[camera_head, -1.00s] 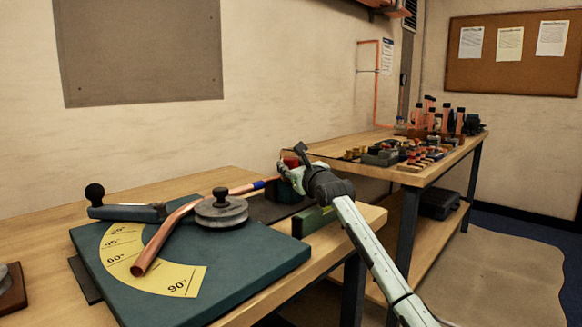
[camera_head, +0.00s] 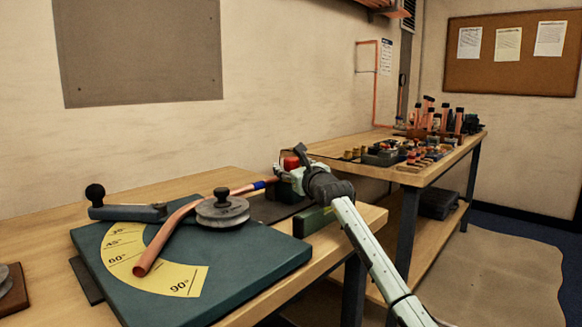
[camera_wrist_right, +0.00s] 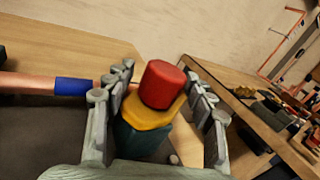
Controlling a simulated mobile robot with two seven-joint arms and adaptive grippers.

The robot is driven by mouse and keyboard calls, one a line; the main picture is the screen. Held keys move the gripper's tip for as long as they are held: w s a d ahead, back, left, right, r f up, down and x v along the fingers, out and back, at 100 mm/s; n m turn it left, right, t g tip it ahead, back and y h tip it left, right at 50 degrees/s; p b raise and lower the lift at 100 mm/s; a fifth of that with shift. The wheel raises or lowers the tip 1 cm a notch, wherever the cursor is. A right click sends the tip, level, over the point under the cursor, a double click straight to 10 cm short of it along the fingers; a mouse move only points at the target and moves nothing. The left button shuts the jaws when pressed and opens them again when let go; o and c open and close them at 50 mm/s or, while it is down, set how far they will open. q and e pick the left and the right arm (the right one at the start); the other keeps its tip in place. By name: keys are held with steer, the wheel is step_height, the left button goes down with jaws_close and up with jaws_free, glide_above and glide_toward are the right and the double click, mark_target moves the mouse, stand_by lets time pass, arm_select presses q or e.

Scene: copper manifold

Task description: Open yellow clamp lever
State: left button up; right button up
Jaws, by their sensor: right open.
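The yellow clamp lever (camera_wrist_right: 150,112) stands with its red knob (camera_wrist_right: 160,84) between the spread fingers of my right gripper (camera_wrist_right: 158,95) in the right wrist view. The fingers are open on either side of it, and whether either touches it is unclear. Below the lever is a dark green clamp body (camera_wrist_right: 138,141). In the head view the red knob (camera_head: 291,163) shows just past my right gripper (camera_head: 291,177), which hides most of the clamp. My left gripper is not in view.
A copper tube (camera_head: 180,218) with a blue band runs from the clamp area past a round grey former on the green bending board (camera_head: 250,265), over the yellow angle scale. A second bench (camera_head: 345,150) behind holds several fittings and copper-coloured parts.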

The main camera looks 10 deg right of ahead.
steer(key=v, duration=1.2)
steer(key=shift+c, duration=0.5)
